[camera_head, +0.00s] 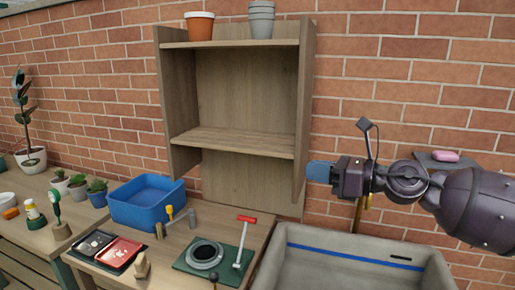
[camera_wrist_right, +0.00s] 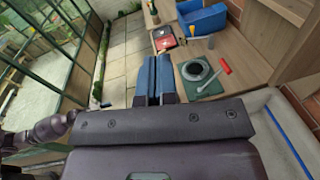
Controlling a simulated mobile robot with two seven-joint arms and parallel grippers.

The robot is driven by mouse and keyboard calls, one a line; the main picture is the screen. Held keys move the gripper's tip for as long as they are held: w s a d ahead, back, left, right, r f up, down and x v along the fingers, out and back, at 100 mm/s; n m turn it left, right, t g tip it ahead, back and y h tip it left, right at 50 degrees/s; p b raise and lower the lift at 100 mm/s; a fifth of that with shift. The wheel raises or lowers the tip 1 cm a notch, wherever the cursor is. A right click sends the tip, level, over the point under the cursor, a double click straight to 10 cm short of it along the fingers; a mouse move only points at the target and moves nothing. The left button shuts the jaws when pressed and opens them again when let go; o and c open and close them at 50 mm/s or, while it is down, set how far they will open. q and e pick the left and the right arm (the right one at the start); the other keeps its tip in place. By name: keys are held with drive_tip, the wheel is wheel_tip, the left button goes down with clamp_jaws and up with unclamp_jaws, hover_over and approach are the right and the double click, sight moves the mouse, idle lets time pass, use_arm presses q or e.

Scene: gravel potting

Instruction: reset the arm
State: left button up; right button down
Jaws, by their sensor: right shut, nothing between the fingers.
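My right arm comes in from the right in the head view. Its gripper (camera_head: 320,172) is raised in front of the brick wall, beside the right side panel of the wooden shelf (camera_head: 240,142). The blue fingertips are together and hold nothing. In the right wrist view the two blue fingers (camera_wrist_right: 155,78) lie side by side, with floor and bench beyond them. My left gripper shows in neither view.
A wooden bench bears a blue bin (camera_head: 146,203), a red tray (camera_head: 119,251), a green mat (camera_head: 184,262) with a round grey dish (camera_head: 204,254), and a red-handled tool (camera_head: 243,243). A grey sink (camera_head: 350,272) lies below the gripper. Pots stand on the shelf top.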

drive_tip(key=s+d+f+m+t+h, duration=0.1)
drive_tip(key=d+f+m+t+h, duration=0.35)
drive_tip(key=f+m, duration=0.95)
drive_tip(key=s+d+f+m+t+h, duration=0.1)
drive_tip(key=d+f+m+t+h, duration=0.35)
drive_tip(key=m, duration=1.65)
drive_tip(key=s+d+f+m+g+h, duration=0.2)
drive_tip(key=s+f+m, duration=0.3)
drive_tip(key=s+f, duration=0.7)
drive_tip(key=s+d+f+m+g+h, duration=0.3)
drive_tip(key=s+f+m, duration=0.3)
drive_tip(key=s+f, duration=0.7)
drive_tip(key=shift+d+f+h, duration=0.8)
drive_tip(key=shift+h, duration=0.1)
